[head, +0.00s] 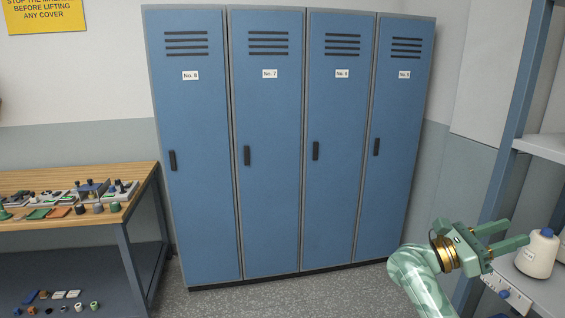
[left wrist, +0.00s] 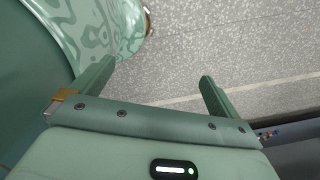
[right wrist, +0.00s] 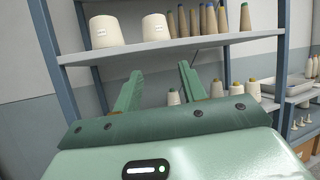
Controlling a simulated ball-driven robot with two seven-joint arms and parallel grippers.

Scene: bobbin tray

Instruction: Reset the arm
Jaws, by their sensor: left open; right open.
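My right gripper (head: 517,234) is at the lower right of the head view, its two green fingers apart and empty. It also shows in the right wrist view (right wrist: 158,80), pointing toward a shelf rack with no thing between its fingers. In the head view its fingertips appear close to a white cone with a blue top (head: 538,254); I cannot tell the gap in depth. My left gripper (left wrist: 157,70) shows only in the left wrist view. It is open and empty above the grey speckled floor (left wrist: 180,50).
Blue lockers (head: 190,140) stand ahead. A wooden bench (head: 75,178) with several small parts is at left. The shelf rack's upper board (right wrist: 165,47) carries cones and brown spools, with more cones below. Its blue post (head: 514,120) is close to my right arm. Open floor (head: 270,303) lies before the lockers.

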